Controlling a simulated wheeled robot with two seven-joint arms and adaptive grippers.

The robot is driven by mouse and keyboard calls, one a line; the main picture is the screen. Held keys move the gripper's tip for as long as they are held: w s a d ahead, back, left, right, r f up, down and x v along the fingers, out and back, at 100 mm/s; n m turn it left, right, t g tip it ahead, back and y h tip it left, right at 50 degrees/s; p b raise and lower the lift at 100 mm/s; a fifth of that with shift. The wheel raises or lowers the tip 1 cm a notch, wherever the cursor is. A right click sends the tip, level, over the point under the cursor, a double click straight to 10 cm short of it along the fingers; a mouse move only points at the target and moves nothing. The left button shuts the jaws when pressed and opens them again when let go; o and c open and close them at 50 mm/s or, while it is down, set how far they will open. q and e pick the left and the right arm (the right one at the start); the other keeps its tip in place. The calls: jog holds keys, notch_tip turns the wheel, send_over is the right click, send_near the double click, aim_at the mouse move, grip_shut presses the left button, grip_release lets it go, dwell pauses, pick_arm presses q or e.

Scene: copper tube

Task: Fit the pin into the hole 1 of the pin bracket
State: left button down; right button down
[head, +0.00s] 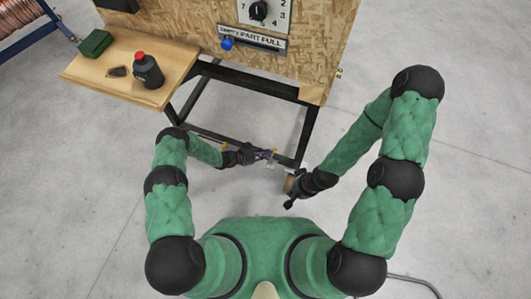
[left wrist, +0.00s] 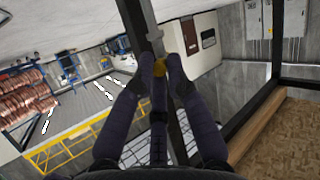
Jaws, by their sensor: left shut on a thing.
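My left gripper (head: 264,155) is in front of the dark frame under the wooden panel.
A wooden panel (head: 300,65) with a dial (head: 259,10) and a blue knob (head: 227,43) stands ahead on a dark frame (head: 305,135). A wooden shelf (head: 112,71) holds a black bottle (head: 148,72) and a green box (head: 96,43).

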pick_arm(q)
notch_tip(320, 180, down, 6)
jog(key=b, duration=0.2)
jog(key=shift+r+b, duration=0.1)
jog(key=shift+b, duration=0.3)
notch_tip(320, 180, down, 7)
dwell(4.9)
jog(key=c, duration=1.2)
grip_release()
jog(key=shift+a, duration=0.15)
jog(key=v, duration=1.1)
jog(key=shift+s+a, duration=0.25)
jog(key=shift+a, duration=0.05)
